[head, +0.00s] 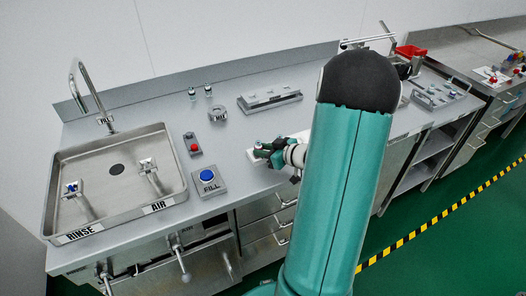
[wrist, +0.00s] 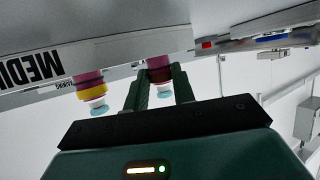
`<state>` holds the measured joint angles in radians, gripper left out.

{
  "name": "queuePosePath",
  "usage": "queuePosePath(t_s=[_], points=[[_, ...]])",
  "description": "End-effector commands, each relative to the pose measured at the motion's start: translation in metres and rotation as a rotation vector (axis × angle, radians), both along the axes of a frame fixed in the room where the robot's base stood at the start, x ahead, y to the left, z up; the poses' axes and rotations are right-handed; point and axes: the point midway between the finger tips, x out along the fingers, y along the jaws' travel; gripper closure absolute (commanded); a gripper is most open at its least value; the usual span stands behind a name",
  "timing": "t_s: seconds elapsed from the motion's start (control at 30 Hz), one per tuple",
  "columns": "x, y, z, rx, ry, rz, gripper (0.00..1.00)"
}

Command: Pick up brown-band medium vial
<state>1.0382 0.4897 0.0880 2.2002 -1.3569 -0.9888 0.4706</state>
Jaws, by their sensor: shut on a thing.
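The brown-band medium vial (wrist: 159,75) shows in the wrist view, which is upside down. It has a magenta body, a dark brown band and a pale cap. My gripper (wrist: 158,87) is shut on it, one finger on each side. The vial's base is at the edge of a pale rack marked "MEDI..." (wrist: 100,56); I cannot tell whether it is lifted clear. A yellow-banded vial (wrist: 91,89) is beside it, outside the fingers. In the head view my gripper (head: 264,151) is over the counter, and the held vial is too small to make out.
A sink tray (head: 118,168) with rinse and air fittings is on the left. A blue FILL button (head: 207,176) and a red button (head: 194,146) lie between it and my gripper. A grey block (head: 270,97) and a round grey piece (head: 218,114) are behind. My arm hides part of the counter.

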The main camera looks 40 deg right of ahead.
Motion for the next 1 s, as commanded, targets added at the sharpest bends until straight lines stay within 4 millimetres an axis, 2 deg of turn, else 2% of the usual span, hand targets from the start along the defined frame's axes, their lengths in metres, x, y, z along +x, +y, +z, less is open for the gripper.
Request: queuePosePath(t_s=[0.2, 0.27, 0.57, 0.8, 1.0], points=[[0.0, 0.0, 0.027, -0.006, -0.002, 0.001, 0.96], [-0.006, 0.003, 0.035, -0.004, -0.001, 0.0, 0.96], [-0.047, 0.027, 0.091, -0.006, -0.003, -0.002, 0.96], [-0.094, 0.054, 0.112, -0.003, -0.002, -0.001, 0.96], [-0.116, 0.066, 0.122, -0.002, 0.0, 0.0, 0.96]])
